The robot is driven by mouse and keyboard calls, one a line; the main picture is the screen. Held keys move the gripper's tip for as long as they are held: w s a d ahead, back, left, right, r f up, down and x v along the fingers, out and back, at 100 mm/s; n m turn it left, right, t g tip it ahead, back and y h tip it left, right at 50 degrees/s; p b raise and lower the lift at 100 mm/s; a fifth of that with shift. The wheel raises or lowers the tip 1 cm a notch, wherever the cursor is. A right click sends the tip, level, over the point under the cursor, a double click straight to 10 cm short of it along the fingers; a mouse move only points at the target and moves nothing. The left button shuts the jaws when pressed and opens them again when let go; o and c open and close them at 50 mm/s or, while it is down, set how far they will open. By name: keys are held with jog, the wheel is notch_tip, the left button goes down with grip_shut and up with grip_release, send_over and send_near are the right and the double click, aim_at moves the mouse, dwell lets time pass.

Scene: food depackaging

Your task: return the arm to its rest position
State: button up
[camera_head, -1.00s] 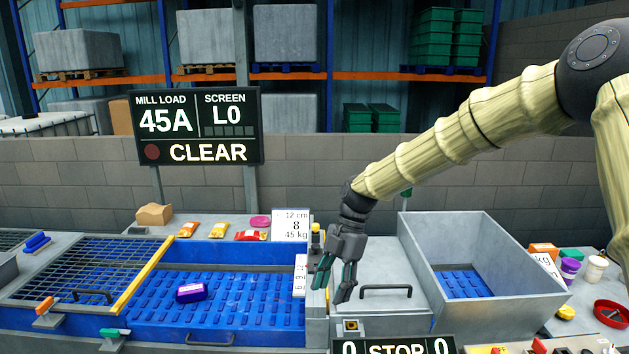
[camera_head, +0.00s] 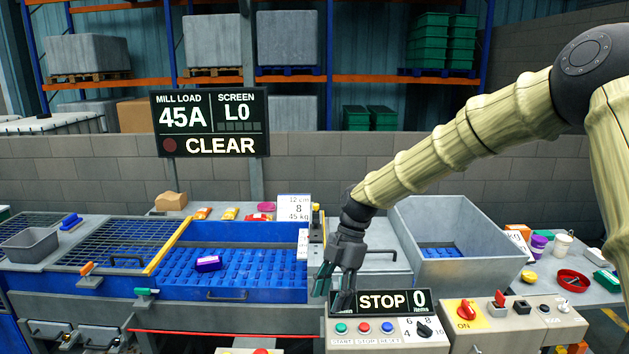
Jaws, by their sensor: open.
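My gripper (camera_head: 333,290) hangs from the end of my arm, in front of the steel lid panel between the blue sorting tray and the grey hopper. Its fingers point down and are apart, with nothing between them. The fingertips overlap the left end of the STOP display (camera_head: 382,302) in the picture; I cannot tell the distance between them. My arm (camera_head: 455,150) reaches in from the upper right, bent at a dark round joint (camera_head: 590,52).
A purple pack (camera_head: 208,264) lies in the blue tray (camera_head: 180,262). The grey hopper (camera_head: 465,268) stands to the right of my gripper. The control panel (camera_head: 535,322) with knobs is in front. Several small packs lie along the back ledge. A screen (camera_head: 210,122) reads CLEAR.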

jog(key=s+d+f+m+b, duration=0.15)
jog(key=s+f+m, duration=0.3)
jog(key=f, duration=0.65)
jog(key=s+d+f+m+t, duration=0.15)
jog(key=s+f+m, duration=0.3)
jog(key=f, duration=0.55)
jog(key=s+d+f+m+g+b, duration=0.15)
jog(key=s+f+m, duration=0.3)
jog(key=f, duration=0.65)
jog(key=s+d+f+m+t+h, duration=0.1)
jog(key=s+d+f+m, duration=0.3)
jog(key=s, duration=0.5)
jog(key=s+d+f+m+t+h+b, duration=0.1)
jog(key=s+d+f+m, duration=0.4)
jog(key=s, duration=0.4)
jog(key=s+d+f+m+t+h+b, duration=0.1)
jog(key=s+d+f+m, duration=0.3)
jog(key=s, duration=0.5)
jog(key=shift+d+f, duration=0.25)
jog(key=shift+d, duration=0.35)
